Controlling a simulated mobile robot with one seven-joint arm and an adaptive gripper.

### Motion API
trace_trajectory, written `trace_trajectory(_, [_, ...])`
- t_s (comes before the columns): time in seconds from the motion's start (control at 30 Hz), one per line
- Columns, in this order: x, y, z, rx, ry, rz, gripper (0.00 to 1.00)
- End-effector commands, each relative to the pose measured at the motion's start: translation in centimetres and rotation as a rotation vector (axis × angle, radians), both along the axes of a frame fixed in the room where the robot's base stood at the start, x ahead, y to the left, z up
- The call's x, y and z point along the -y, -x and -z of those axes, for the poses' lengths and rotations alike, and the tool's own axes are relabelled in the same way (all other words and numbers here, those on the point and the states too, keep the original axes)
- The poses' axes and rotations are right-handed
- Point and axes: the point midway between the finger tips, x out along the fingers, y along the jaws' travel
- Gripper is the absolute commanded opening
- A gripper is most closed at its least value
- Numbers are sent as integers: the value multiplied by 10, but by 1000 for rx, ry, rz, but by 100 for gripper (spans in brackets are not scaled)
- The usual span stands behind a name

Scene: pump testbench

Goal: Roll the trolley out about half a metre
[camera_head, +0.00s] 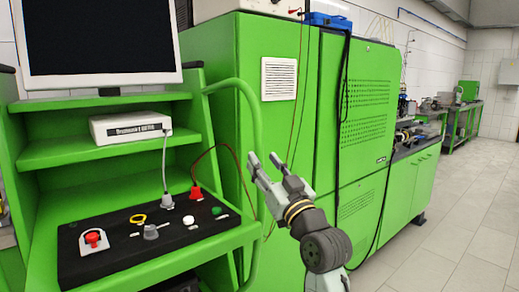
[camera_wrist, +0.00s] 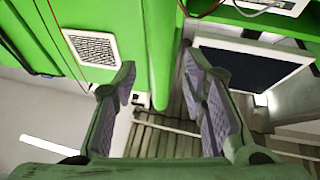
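The green trolley (camera_head: 75,163) stands at the left in the head view, with shelves, a monitor (camera_head: 98,42) and a sloping control panel. A green tube handle (camera_head: 257,120) curves along its right side. My gripper (camera_head: 264,158) is at this tube, pointing up and left. Its two fingers are apart. In the wrist view, a green upright bar, which looks like the handle (camera_wrist: 162,50), shows in the gap between the open fingers (camera_wrist: 160,62). Neither finger visibly presses on it. I cannot tell how deep the bar sits between them.
A tall green cabinet (camera_head: 285,130) with a white vent stands close behind the handle. Red and black cables hang along it. A green workbench (camera_head: 415,180) stands further right. The tiled floor (camera_head: 460,245) at the right is clear. A white box (camera_head: 130,127) sits on a trolley shelf.

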Motion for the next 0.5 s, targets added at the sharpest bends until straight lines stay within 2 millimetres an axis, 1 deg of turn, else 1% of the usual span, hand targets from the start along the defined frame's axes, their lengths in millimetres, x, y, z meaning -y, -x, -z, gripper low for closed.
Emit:
trace_trajectory(0.03, [-4,-7,-7,1,1,-1,39])
trace_trajectory(0.2, [-11,-22,-12,1,0,0,39])
trace_trajectory(0.33, [-13,-27,-13,1,2,1,39])
trace_trajectory(0.5, [-14,-29,-13,2,1,1,39])
